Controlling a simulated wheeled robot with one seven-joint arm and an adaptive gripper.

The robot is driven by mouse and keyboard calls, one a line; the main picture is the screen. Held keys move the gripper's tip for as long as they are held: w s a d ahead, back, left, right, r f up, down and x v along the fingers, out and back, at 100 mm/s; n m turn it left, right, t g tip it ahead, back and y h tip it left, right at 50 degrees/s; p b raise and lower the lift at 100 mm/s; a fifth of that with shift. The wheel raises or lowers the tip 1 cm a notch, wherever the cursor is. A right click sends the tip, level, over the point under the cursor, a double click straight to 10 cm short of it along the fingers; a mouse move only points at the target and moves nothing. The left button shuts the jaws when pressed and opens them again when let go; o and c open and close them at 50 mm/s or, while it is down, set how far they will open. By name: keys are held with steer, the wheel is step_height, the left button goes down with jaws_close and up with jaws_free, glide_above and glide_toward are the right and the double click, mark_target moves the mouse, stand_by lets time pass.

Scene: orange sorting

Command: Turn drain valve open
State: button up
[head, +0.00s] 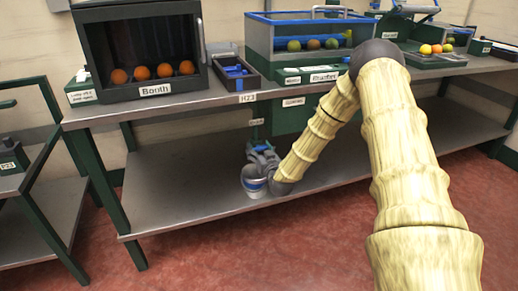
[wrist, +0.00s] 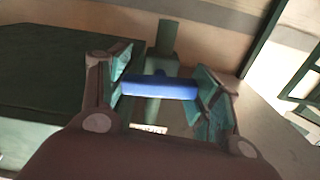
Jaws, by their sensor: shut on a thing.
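The drain valve's blue handle (wrist: 160,88) lies crosswise between my gripper's two fingers in the wrist view. My gripper (wrist: 166,92) is shut on this handle, with a finger at each end of it. A green pipe or post (wrist: 167,38) rises behind the handle. In the head view my gripper (head: 262,155) is low under the bench top, above the lower shelf, at the green drain pipe (head: 256,130). The handle's details are too small to tell there. A small label behind the handle is partly hidden.
The bench top (head: 215,97) is above my gripper and the lower shelf (head: 165,200) is below. A black booth (head: 140,50) with several oranges and a clear washing tank (head: 310,35) with fruit stand on top. A side cart (head: 45,215) stands at the left.

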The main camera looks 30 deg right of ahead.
steer(key=n+p, duration=0.2)
steer(key=n, duration=0.1)
steer(key=shift+a+r+p, duration=0.1)
steer(key=shift+r+p, duration=0.05)
steer(key=shift+p, duration=0.15)
steer(key=n+p, duration=0.2)
steer(key=n, duration=0.3)
steer(key=shift+n+p, duration=0.35)
steer(key=shift+n, duration=0.05)
steer(key=n+p, duration=0.1)
steer(key=n, duration=0.3)
steer(key=shift+n, duration=2.1)
steer(key=shift+f, duration=0.2)
steer(key=o, duration=1.1)
steer(key=shift+c, duration=0.2)
steer(key=v, duration=1.2)
